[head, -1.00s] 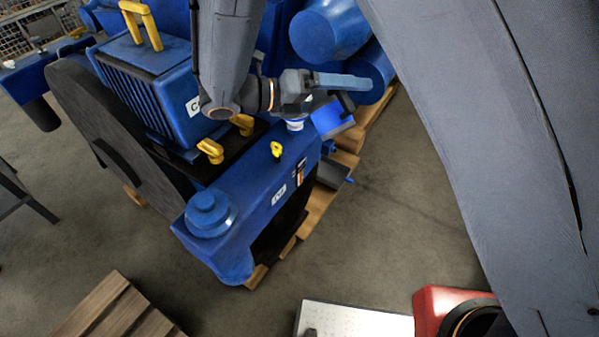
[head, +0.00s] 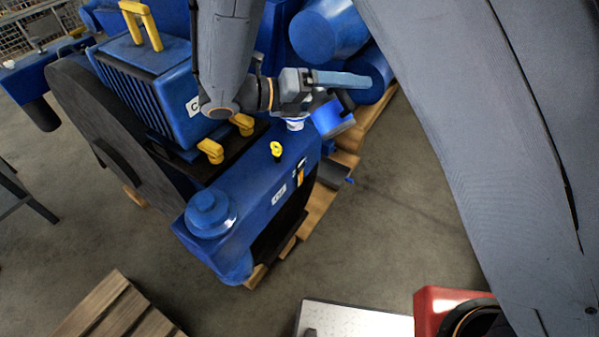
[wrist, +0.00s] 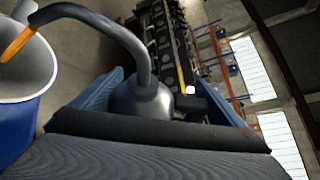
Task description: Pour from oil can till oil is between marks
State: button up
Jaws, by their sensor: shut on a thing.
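In the wrist view the can (wrist: 140,100) is a dark grey body with a curved spout, between two blue fingers. An orange streak, apparently oil (wrist: 17,42), runs from the spout tip into a white-lined blue filler opening (wrist: 42,75). The filler (head: 295,124) is partly hidden below my gripper in the head view. A small gauge (head: 300,176) on the engine's side shows orange in its lower part; its exact level against the marks is too small to read.
The blue engine (head: 240,190) stands on a wooden pallet (head: 324,205). A yellow ring-shaped handle (head: 277,149) and yellow caps (head: 210,149) stick up near the filler. A pale bench top (head: 350,320) and red object (head: 430,308) are at the bottom. Floor to the right is clear.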

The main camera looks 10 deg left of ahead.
jog(key=shift+w+a+r+n+h, duration=0.3)
jog(key=shift+a+n+h, duration=0.1)
jog(key=shift+n, duration=0.4)
dwell(4.2)
jog(key=shift+d, duration=0.1)
dwell(0.8)
jog(key=shift+s+d+f+m+y+b, duration=0.1)
jog(key=shift+s+f+m+y, duration=0.05)
jog(key=shift+f+m, duration=0.3)
jog(key=shift+s+d+f+m+y+b, duration=0.1)
jog(key=shift+d+f+m+y+b, duration=0.1)
jog(key=shift+f, duration=0.3)
jog(key=shift+s+d+f+m+y+b, duration=0.1)
jog(key=shift+s+f+m+y, duration=0.05)
jog(key=shift+f+m, duration=0.3)
jog(key=shift+r+p, duration=0.4)
jog(key=shift+r, duration=3.85)
